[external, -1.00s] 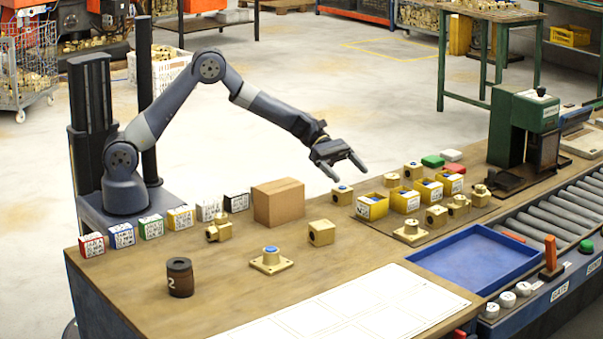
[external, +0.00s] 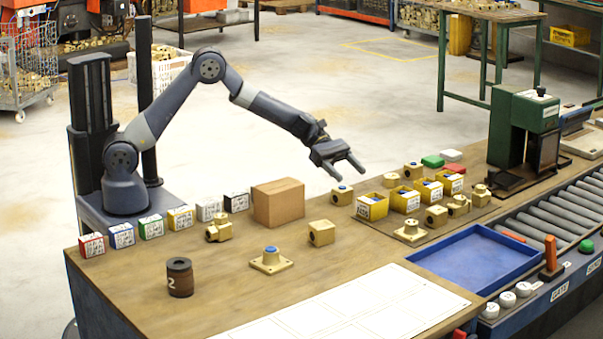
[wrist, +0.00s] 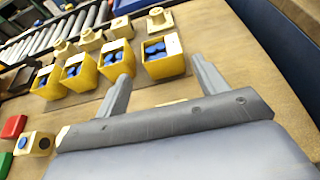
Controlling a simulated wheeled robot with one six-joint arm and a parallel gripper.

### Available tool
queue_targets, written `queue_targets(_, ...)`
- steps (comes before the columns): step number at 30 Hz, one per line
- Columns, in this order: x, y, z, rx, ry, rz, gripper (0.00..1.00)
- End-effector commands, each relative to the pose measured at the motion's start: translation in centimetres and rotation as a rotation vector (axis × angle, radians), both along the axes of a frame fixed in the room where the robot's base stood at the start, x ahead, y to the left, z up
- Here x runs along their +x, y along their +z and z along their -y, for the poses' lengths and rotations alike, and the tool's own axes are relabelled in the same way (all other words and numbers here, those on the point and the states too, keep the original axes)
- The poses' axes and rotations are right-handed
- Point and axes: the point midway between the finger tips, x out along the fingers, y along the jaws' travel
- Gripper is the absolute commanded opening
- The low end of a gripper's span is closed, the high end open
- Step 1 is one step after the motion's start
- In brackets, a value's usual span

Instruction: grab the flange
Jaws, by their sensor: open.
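Two brass flanges with square bases show in the external view. One flange with a blue top (external: 271,261) lies on the open front of the wooden bench. Another flange (external: 410,232) sits on the brown mat near the blue tray; it appears to be the piece at the top of the wrist view (wrist: 160,19). My gripper (external: 350,174) is open and empty, held in the air above the back of the bench, near the yellow boxes. In the wrist view its two fingers (wrist: 160,70) are spread apart, with nothing between them. Neither flange is near the fingers.
Several yellow boxes (external: 372,207) with blue contents stand on the mat. A cardboard box (external: 278,203), a brass block (external: 321,232), a valve-like brass part (external: 219,229) and a dark cylinder marked 2 (external: 180,278) stand on the bench. The blue tray (external: 474,256) lies right.

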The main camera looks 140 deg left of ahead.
Motion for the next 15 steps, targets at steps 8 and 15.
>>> queue_targets(8, 0.0, 0.0, 0.0, 0.0, 0.0, 0.0, 0.57)
queue_targets(15, 0.0, 3.2, 0.0, 0.007, -0.001, 0.004, 0.57)
